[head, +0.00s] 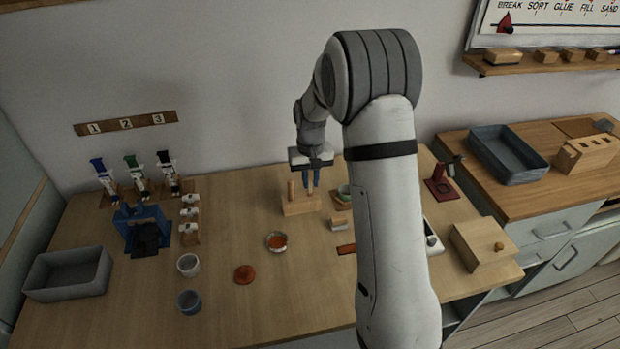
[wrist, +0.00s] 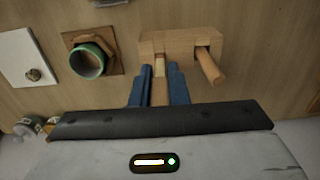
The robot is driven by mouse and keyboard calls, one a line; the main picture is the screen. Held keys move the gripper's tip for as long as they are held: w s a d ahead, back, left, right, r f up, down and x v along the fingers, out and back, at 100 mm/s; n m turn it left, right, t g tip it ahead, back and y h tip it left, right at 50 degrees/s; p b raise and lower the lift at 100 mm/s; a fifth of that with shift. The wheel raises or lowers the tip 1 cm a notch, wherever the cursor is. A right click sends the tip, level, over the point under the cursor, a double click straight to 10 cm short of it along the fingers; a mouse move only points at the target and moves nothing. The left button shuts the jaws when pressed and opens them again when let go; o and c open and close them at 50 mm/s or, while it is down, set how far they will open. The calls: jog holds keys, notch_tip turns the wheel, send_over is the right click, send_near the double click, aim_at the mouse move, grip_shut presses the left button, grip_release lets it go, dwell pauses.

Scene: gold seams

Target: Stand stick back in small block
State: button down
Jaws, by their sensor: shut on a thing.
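The small wooden block (head: 302,207) stands on the table below my gripper. It also shows at the top of the wrist view (wrist: 180,41). My gripper (head: 310,188) points down over its right part, with its blue fingers (wrist: 159,88) shut on a pale wooden stick (wrist: 160,88). The stick's far end meets the block in the wrist view; I cannot tell how deep it sits, if at all. A second stick (wrist: 209,66) stands in a hole at the block's other end, and shows left of my fingers in the head view (head: 291,190).
A green-rimmed cup (wrist: 88,60) on a wooden base stands close to the block. An orange-filled dish (head: 277,241), an orange disc (head: 244,274) and two cups (head: 188,265) are nearer the front. A grey bin (head: 68,273) stands at left.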

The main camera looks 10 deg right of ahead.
jog(key=shift+f+b, duration=0.5)
jog(key=shift+f, duration=0.3)
dwell(0.4)
jog(key=shift+f, duration=0.35)
jog(key=shift+f+b, duration=0.55)
jog(key=shift+b, duration=0.1)
dwell(0.5)
jog(key=c, duration=1.3)
grip_release()
jog(key=shift+r, duration=0.2)
jog(key=shift+r+p, duration=1.6)
jog(key=shift+r, duration=0.75)
